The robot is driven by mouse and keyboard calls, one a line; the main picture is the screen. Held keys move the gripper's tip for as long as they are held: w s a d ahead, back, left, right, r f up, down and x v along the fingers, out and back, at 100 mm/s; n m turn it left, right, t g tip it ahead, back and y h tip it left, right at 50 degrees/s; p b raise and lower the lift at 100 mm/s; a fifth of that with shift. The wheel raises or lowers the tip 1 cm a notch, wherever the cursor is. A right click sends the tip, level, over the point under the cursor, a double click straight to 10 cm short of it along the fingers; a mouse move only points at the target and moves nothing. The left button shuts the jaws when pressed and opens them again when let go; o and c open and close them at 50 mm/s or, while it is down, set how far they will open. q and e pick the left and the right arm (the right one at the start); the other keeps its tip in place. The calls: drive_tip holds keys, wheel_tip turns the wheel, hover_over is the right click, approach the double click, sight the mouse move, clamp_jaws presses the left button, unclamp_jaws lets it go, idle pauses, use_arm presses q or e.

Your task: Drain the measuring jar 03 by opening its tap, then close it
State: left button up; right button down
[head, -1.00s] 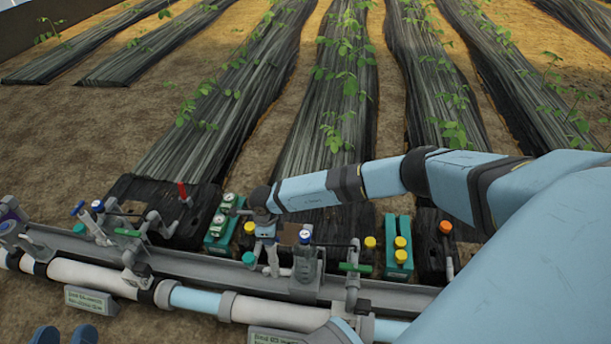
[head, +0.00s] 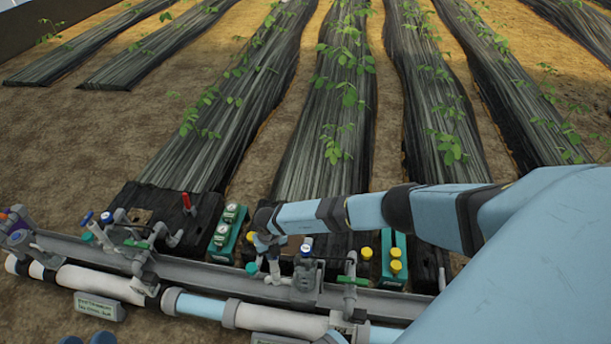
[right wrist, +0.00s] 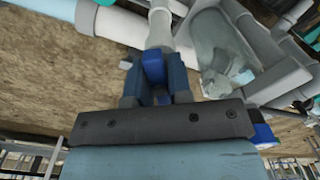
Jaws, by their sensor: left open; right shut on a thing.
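A clear measuring jar (right wrist: 215,48) lies to the right of my right gripper in the right wrist view; its number cannot be read. My right gripper (right wrist: 155,88) is shut on a blue tap handle (right wrist: 153,66) below a light grey pipe. In the head view my right arm reaches in from the right, and my right gripper (head: 268,243) is small and partly hidden among the fittings.
A grey rail (head: 205,270) with white and light blue pipes runs across the front, with label plates (head: 98,305) too small to read. Planted beds lie behind.

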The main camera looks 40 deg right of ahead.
drive_tip(key=m+p, duration=0.3)
drive_tip(key=m, duration=0.2)
drive_tip(key=shift+s+r, duration=0.1)
drive_tip(key=shift+r, duration=0.05)
drive_tip(key=shift+f+m+p, duration=0.2)
drive_tip(key=shift+m+p, duration=0.3)
drive_tip(key=shift+m, duration=0.6)
use_arm(q)
wheel_tip(320, 180, up, 7)
drive_tip(key=t, duration=0.2)
drive_tip(key=shift+s+a+f+n+t, duration=0.2)
drive_tip(key=shift+a+n+t, duration=0.1)
drive_tip(key=shift+t, duration=0.1)
use_arm(e)
drive_tip(key=c, duration=1)
unclamp_jaws()
drive_tip(key=shift+d+r, duration=0.1)
drive_tip(key=shift+r, duration=0.1)
